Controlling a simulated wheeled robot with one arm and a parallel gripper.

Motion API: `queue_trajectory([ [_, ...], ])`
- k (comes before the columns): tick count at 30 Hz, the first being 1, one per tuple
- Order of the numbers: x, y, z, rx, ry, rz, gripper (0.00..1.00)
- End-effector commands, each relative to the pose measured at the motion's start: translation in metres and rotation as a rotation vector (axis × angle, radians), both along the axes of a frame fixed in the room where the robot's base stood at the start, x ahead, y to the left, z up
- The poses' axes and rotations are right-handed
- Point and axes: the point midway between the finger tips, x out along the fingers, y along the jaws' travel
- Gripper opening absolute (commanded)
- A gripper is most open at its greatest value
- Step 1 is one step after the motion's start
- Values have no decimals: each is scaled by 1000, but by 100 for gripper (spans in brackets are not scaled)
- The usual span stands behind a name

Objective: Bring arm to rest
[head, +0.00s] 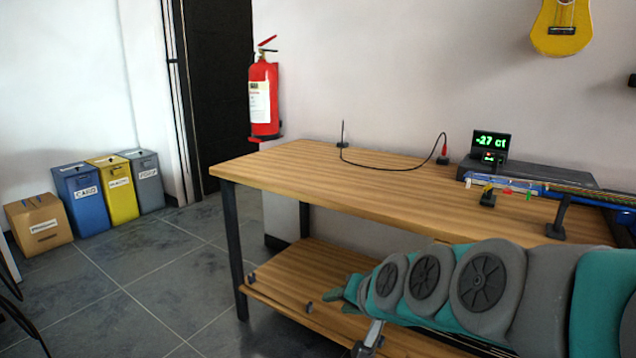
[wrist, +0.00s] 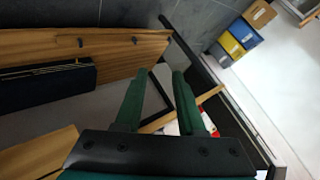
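My arm (head: 485,285), teal and grey, stretches from the lower right of the head view toward the left, in front of the workbench (head: 300,170). My gripper (head: 345,299) is at its left end, seen against the bench's lower shelf (head: 290,278). In the wrist view my gripper (wrist: 160,74) shows two green fingers standing apart with nothing held between them. Whether the fingers touch anything cannot be told.
On the bench top stand a green-digit display (head: 490,145), a cable with a red plug (head: 442,152) and a blue stringed instrument part (head: 520,184). A red fire extinguisher (head: 264,97) is behind the bench. Several bins, one blue (head: 82,200), stand left; floor between is clear.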

Motion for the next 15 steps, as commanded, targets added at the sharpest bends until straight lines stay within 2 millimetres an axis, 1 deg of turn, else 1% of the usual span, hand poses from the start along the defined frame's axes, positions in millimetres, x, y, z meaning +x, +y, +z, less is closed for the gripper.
queue_trajectory([
  [1,-24,-4,-15,-64,62,50,39],
  [2,-41,-6,-26,-100,107,83,39],
  [3,-62,-12,-40,-150,168,124,39],
  [5,-95,-22,-59,-220,262,178,39],
  [6,-119,-31,-70,-265,329,212,39],
  [7,-136,-39,-77,-298,379,233,39],
  [8,-153,-46,-83,-327,425,253,39],
  [9,-176,-56,-90,-363,491,279,39],
  [11,-206,-71,-98,-410,581,309,39],
  [12,-224,-79,-101,-433,636,326,39],
  [15,-259,-96,-104,-476,740,353,39],
])
